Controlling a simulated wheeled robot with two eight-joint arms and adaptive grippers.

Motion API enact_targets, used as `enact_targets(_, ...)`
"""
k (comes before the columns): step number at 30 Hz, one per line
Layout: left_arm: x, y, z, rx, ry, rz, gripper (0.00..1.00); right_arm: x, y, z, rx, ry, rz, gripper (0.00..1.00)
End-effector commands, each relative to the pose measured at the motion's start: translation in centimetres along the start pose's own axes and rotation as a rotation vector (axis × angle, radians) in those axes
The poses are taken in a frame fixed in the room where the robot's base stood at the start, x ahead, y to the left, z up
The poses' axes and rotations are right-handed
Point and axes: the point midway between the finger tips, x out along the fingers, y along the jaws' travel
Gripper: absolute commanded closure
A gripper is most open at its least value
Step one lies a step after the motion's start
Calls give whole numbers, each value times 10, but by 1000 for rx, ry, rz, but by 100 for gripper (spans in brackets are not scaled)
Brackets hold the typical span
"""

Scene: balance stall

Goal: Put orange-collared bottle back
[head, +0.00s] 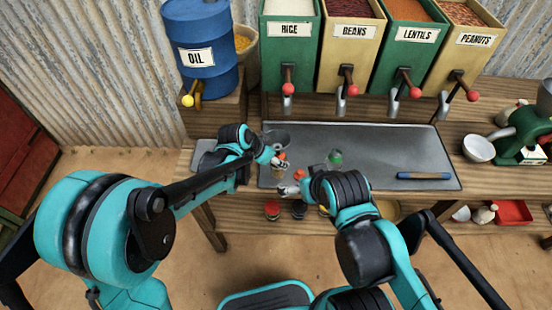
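A small bottle with an orange collar (280,168) appears on the grey metal tray, right at the fingers of my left gripper (275,162). The fingers overlap it, and I cannot tell whether they grip it. My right gripper (290,189) is just below it, near the tray's front edge. A second small orange item (299,174) shows beside the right gripper, partly hidden by my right arm. Which of the two orange pieces is the collared bottle is hard to tell at this size. A green-topped clear bottle (336,157) stands farther right.
Bins with red-knobbed levers (288,89) and a blue oil drum (200,35) stand behind. A lower shelf holds small items (272,210). The tray's middle right is clear.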

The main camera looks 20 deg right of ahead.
Motion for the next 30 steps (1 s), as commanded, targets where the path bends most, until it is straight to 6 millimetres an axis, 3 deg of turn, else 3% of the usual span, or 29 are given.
enact_targets(5,4,0,2,0,0,0,100,3,0,2,0,0,0,0)
enact_targets(6,3,0,2,0,0,0,40,2,0,2,0,0,0,0)
enact_targets(7,2,0,2,0,0,0,32,2,0,2,0,0,0,0)
enact_targets(20,-5,0,-1,0,0,-1,30,-2,0,-2,0,0,0,0)
enact_targets(30,-76,0,-2,-2,0,-2,30,-23,0,-16,0,0,0,0)
